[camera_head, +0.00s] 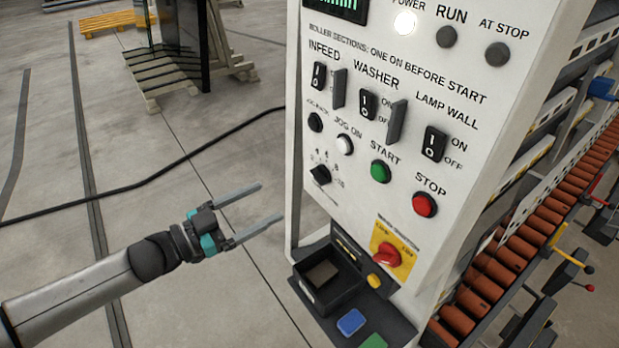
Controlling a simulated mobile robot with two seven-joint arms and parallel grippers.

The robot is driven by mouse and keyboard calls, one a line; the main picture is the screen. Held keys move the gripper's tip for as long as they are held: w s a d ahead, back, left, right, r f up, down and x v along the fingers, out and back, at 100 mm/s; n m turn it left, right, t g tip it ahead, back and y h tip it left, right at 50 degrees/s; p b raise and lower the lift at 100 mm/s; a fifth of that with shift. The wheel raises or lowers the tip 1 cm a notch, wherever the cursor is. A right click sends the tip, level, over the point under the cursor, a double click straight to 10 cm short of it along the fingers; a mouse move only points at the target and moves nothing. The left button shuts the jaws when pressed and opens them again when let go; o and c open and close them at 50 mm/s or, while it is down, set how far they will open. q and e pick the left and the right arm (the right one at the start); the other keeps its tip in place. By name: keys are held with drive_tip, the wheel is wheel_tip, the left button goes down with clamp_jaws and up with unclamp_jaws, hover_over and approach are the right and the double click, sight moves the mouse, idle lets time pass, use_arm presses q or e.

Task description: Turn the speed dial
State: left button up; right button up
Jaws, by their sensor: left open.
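The speed dial (320,174) is a small black knob with scale marks above it, at the lower left of the white control panel (400,140). It sits below the black jog knob and the white jog button. My left gripper (272,203) comes in from the left. Its two fingers are apart with nothing between them, and their tips point at the panel's left edge. The gripper is left of the dial and a little lower in the picture, apart from it. My right gripper does not show.
The panel also carries rocker switches (368,104), a green start button (380,171), a red stop button (424,205) and a red rotary switch (387,255) on yellow. A black tray (322,282) juts out below. A roller conveyor (500,265) stands at right.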

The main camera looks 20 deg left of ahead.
sight(315, 178)
use_arm(q)
drive_tip(key=p+x, duration=0.1)
drive_tip(key=x, duration=1.1)
drive_tip(key=shift+c, duration=0.2)
clamp_jaws()
idle(0.4)
